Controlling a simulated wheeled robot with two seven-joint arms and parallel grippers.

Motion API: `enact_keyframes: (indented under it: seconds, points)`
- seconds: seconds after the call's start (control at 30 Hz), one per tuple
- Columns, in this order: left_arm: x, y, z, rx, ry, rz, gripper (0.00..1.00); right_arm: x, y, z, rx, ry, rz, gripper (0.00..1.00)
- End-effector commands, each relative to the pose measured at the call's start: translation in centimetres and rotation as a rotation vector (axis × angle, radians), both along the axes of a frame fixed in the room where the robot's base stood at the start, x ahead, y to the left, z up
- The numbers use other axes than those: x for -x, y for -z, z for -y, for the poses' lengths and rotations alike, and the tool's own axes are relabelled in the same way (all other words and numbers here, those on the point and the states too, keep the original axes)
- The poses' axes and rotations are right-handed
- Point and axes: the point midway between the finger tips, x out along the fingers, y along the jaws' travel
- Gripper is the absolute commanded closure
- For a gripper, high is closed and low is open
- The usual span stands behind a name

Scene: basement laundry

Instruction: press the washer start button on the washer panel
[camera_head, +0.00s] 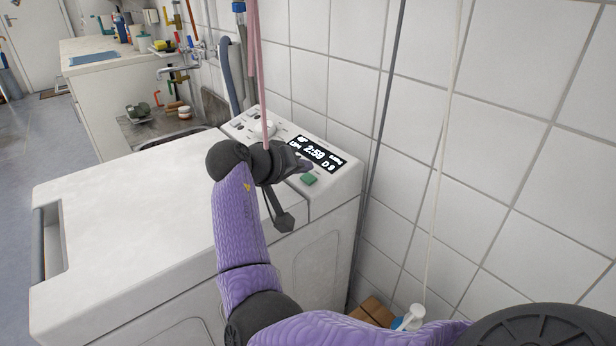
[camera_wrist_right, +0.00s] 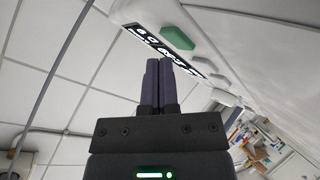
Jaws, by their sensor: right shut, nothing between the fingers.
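The washer (camera_head: 130,210) is white, with a raised control panel (camera_head: 345,180) at its back right. The panel has a lit black display (camera_head: 318,153), a white dial and a green button (camera_head: 309,179) below the display. My right gripper (camera_head: 304,166) is shut and empty, beside the panel, with its fingers by the lower edge of the display, just above the green button. In the right wrist view the shut fingers (camera_wrist_right: 160,68) point toward the panel, and the green button (camera_wrist_right: 176,38) lies just beyond their tips. I cannot tell whether they touch. My left gripper is out of view.
A white tiled wall (camera_head: 500,130) stands close on the right, with a dark pipe and a pale cord. A pink cord (camera_head: 264,80) hangs by the panel. A sink (camera_head: 165,122) and counter stand behind the washer. A cardboard box (camera_head: 373,311) is below at right.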

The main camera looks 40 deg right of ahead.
Motion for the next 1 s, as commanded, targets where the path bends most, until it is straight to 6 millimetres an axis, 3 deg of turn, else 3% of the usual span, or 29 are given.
enact_keyframes:
  seconds: [0.6,1.0]
  points:
    - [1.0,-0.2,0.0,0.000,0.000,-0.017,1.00,0.0,0.3,0.1,0.000,0.000,-0.001,1.00]
    - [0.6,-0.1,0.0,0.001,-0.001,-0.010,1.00,0.0,0.8,0.2,0.000,0.000,0.000,1.00]
